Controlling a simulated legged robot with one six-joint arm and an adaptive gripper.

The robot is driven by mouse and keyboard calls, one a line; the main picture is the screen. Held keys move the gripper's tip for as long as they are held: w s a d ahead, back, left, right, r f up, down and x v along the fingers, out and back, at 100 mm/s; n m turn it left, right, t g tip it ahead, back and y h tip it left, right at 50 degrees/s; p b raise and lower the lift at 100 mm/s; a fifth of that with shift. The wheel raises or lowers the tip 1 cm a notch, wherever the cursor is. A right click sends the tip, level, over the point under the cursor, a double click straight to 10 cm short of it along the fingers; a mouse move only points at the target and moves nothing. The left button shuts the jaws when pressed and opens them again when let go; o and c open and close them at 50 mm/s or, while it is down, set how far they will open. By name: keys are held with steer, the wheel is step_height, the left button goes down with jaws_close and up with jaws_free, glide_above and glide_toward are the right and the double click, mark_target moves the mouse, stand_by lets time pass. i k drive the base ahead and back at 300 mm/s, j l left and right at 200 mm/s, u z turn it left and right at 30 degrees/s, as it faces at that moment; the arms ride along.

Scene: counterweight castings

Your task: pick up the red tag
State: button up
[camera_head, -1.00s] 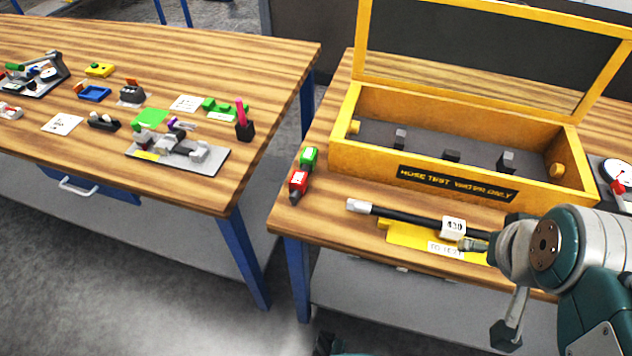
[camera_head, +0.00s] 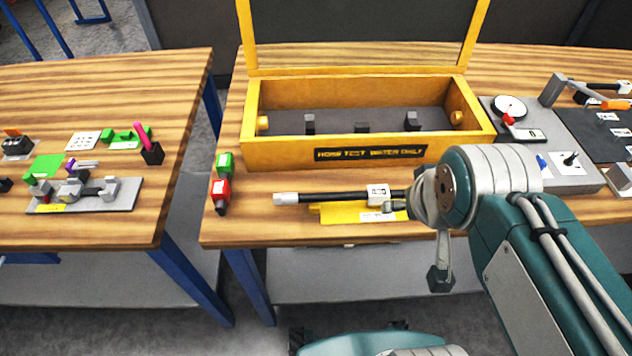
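A small red block-like piece with a white label and a dark lower end (camera_head: 219,195) lies near the left end of the right-hand bench. It is the only red piece there that could be the red tag. A similar green piece (camera_head: 225,164) lies just behind it. My gripper (camera_head: 428,240) is to the right, over the bench's front edge, well apart from the red piece. One finger with a dark tip hangs down. The wrist hides much of the rest, so its opening is unclear. Nothing is seen held.
A black hose (camera_head: 330,197) with a white label lies over a yellow plate (camera_head: 340,214) between the red piece and my gripper. An open yellow test box (camera_head: 290,150) stands behind. A gauge panel (camera_head: 530,145) is at right. Another bench (camera_head: 110,225) with small parts stands left, across a gap.

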mark_target(220, 188)
steer(key=u, duration=1.3)
steer(key=i+j, duration=0.1)
steer(key=j, duration=0.2)
steer(key=i+j+z, duration=0.1)
steer(key=i+j, duration=0.1)
steer(key=j, duration=0.35)
steer(key=i+z, duration=0.05)
